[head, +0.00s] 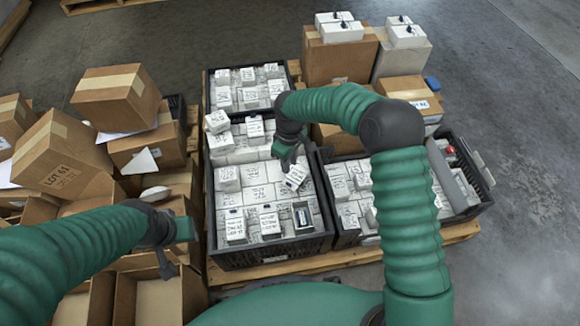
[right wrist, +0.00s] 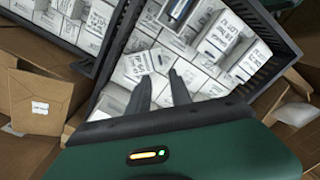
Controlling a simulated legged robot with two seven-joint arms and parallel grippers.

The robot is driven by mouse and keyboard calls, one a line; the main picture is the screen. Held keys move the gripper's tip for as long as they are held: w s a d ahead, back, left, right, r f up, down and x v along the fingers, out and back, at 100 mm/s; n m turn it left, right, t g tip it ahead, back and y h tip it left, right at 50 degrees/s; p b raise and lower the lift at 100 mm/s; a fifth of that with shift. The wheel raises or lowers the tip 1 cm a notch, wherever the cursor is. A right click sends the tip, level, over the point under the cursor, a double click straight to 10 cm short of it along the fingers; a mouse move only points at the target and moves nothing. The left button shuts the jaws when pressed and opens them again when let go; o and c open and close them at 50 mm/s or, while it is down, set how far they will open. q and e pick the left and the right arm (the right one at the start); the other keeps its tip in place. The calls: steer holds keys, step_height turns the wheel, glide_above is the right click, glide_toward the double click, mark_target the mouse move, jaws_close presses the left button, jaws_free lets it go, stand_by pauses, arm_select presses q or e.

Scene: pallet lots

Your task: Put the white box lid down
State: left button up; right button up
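Many white boxes with handwritten labels fill the black crates; one small tilted white box or lid (head: 296,176) sits just below my right gripper (head: 288,158). I cannot tell which piece is the lid. In the right wrist view my right gripper (right wrist: 160,82) has its two dark fingers apart over the white boxes, with a gap between them and nothing clearly held. Whether the fingertips touch a box is unclear. My left gripper (head: 172,250) hangs over the open brown cartons at the lower left; its fingers are partly hidden.
The front black crate (head: 272,254) stands on a wooden pallet (head: 345,262), with another crate (head: 470,211) on its right. Brown cartons (head: 115,95) are heaped on the left. Taller cartons (head: 340,62) with white boxes on top stand behind. Grey floor is free at the right.

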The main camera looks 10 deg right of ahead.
steer(key=s+d+r+m+t, duration=0.1)
steer(key=s+d+r+m, duration=0.2)
steer(key=s, duration=0.4)
steer(key=s+d+r+m, duration=0.3)
steer(key=s, duration=0.4)
steer(key=s+d+r+m+t, duration=0.1)
steer(key=s+d+r+m, duration=0.2)
steer(key=s, duration=0.5)
steer(key=shift+d+t, duration=0.3)
steer(key=shift+d, duration=0.15)
